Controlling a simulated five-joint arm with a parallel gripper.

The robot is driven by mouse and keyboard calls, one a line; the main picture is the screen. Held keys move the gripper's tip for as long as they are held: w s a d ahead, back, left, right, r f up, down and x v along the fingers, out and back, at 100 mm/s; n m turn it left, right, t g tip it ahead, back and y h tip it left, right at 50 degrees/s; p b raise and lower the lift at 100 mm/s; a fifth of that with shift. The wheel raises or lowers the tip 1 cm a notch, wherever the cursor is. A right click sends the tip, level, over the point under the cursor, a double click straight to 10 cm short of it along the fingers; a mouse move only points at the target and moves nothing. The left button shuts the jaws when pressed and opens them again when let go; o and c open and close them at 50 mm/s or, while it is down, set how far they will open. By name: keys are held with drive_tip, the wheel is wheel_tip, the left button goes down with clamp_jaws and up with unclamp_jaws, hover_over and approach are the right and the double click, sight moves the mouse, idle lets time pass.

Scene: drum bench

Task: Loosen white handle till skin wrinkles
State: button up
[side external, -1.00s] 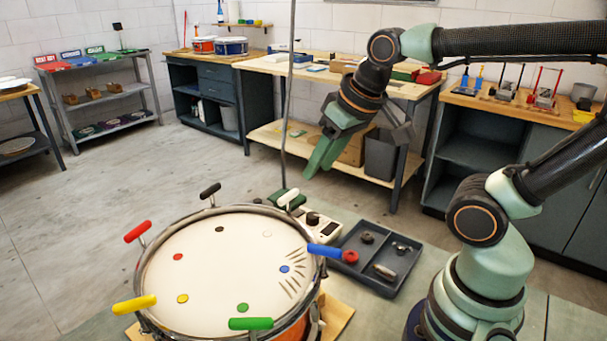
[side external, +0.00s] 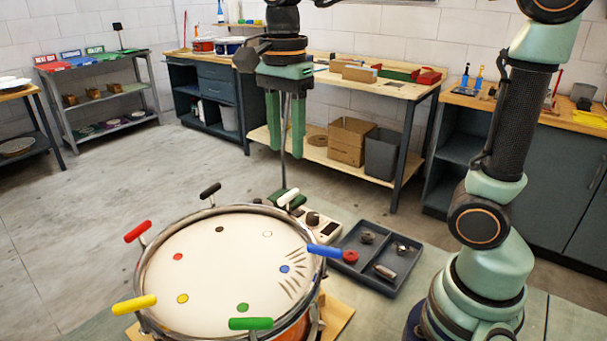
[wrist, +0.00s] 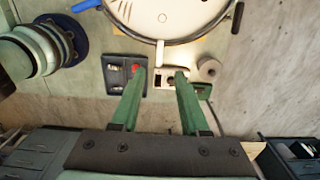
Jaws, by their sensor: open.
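The drum's pale skin (side external: 215,265) sits in a metal rim with coloured handles around it. The white handle (side external: 288,197) is at the far right of the rim, and a faint white dot (side external: 267,234) lies on the skin near it. Dark wrinkle lines (side external: 293,281) fan around the blue dot; the skin near the white dot looks smooth. My gripper (side external: 286,150) points down, open and empty, well above the white handle. In the wrist view the white handle (wrist: 160,50) shows just beyond and between the fingertips of my gripper (wrist: 160,74).
A blue handle (side external: 323,250) and a black handle (side external: 210,190) flank the white one. A grey tray (side external: 375,285) with metal parts and a red knob stands right of the drum. A white box with a dial (side external: 318,222) sits behind the rim.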

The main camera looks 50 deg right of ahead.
sight(288, 194)
wheel_tip(288, 194, down, 11)
drive_tip(key=shift+f, duration=0.1)
idle(0.3)
clamp_jaws()
